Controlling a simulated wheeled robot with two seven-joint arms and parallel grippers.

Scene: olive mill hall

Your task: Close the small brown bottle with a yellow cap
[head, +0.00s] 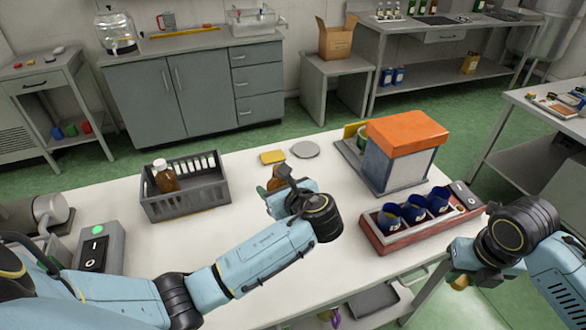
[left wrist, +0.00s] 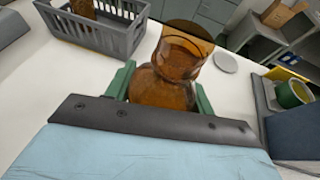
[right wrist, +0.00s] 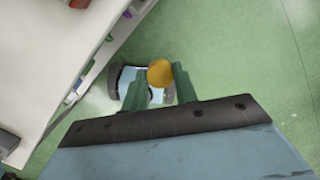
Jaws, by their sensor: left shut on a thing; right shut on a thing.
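The small brown bottle (left wrist: 160,86) is see-through amber glass and has no cap on its mouth. My left gripper (head: 284,186) is shut on it above the white table, with a green finger on each side in the left wrist view. In the head view the gripper mostly hides the bottle (head: 274,183). The yellow cap (right wrist: 160,73) is between the green fingertips of my right gripper (right wrist: 152,88), which is shut on it. In the head view the cap (head: 459,282) shows below the right gripper, beyond the table's right front edge and well apart from the bottle.
A grey crate (head: 188,211) holds another brown bottle (head: 166,180) with a white cap. A yellow pad (head: 272,157) and a grey disc (head: 305,150) lie behind my left gripper. An orange-topped box (head: 405,160) and a red rack (head: 390,241) with blue cups stand right.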

